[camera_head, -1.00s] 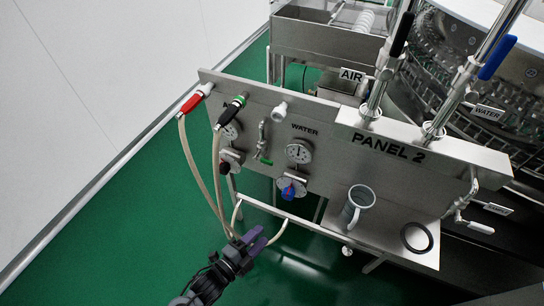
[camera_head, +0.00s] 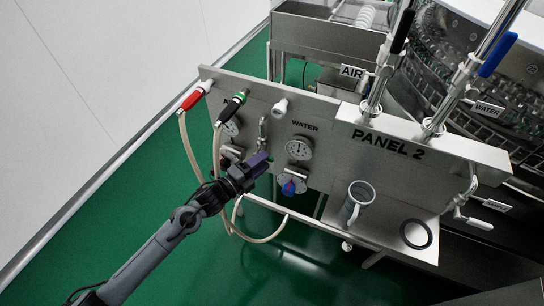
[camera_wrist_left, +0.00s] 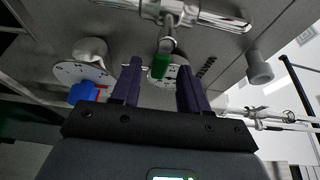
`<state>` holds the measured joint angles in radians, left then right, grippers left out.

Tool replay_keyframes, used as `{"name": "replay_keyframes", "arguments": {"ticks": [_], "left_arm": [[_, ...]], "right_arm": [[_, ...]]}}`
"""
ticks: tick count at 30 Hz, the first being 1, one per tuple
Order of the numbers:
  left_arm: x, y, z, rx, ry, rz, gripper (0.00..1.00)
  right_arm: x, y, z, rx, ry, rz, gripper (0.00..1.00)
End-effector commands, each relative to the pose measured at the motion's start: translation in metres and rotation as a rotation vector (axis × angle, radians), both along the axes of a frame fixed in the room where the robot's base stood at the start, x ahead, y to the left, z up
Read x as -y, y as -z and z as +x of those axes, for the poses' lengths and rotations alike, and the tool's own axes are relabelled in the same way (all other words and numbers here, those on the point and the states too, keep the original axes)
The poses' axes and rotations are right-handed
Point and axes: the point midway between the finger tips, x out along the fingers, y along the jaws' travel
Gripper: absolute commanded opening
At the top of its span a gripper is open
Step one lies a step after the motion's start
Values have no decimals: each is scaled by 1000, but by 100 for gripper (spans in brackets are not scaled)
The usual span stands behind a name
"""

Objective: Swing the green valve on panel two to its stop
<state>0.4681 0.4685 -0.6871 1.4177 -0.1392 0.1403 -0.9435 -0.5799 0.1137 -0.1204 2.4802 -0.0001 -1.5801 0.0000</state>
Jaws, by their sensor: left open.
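The valve's metal pipe (camera_head: 262,130) stands on the left part of panel two (camera_head: 385,165), left of the water gauge. Its green handle is hidden behind my gripper in the head view. In the left wrist view the green handle (camera_wrist_left: 161,66) shows ahead, between the two purple fingers and apart from them as far as I can see. My left gripper (camera_head: 260,162) is open in front of the panel, and its fingers (camera_wrist_left: 158,80) are empty. My right gripper is not in view.
A blue knob (camera_head: 288,187) sits below the water gauge (camera_head: 299,148), close right of my gripper. Pale hoses (camera_head: 190,150) hang left of it and loop below.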

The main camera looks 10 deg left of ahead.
Motion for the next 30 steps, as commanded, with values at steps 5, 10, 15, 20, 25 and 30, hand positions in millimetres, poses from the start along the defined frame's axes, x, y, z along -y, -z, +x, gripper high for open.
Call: {"name": "replay_keyframes", "arguments": {"ticks": [5, 10, 15, 20, 25, 30], "left_arm": [[18, 2, 20, -1, 0, -1, 45], [27, 2, 32, -1, 0, 0, 45], [32, 1, 37, -1, 0, 0, 45], [32, 0, 37, -2, 0, 1, 45], [32, 0, 37, -1, 0, 0, 34], [32, 0, 37, -1, 0, 0, 8]], "right_arm": [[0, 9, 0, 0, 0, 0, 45], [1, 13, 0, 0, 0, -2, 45], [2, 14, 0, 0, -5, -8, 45], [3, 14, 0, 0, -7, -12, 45], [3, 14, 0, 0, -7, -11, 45], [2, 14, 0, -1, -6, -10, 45]]}}
